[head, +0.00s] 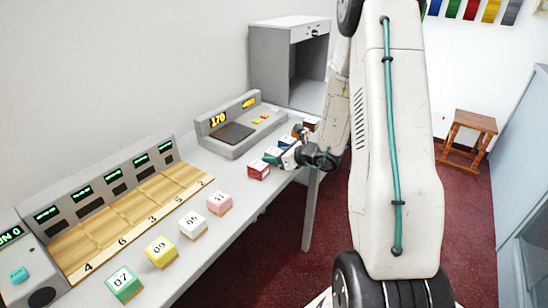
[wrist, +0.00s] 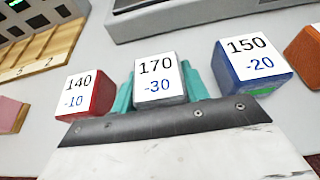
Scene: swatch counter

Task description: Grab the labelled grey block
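In the head view my gripper (head: 289,157) is low over the counter's right part, and I cannot clearly make out the grey block there.
A red block (wrist: 95,98) marked 140 is close on the left; a blue block (wrist: 252,68) marked 150 is on the right, beside an orange-brown block (wrist: 306,52). A grey display unit (head: 232,128) stands behind. Pink, white, yellow and green blocks (head: 124,283) line the front edge.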

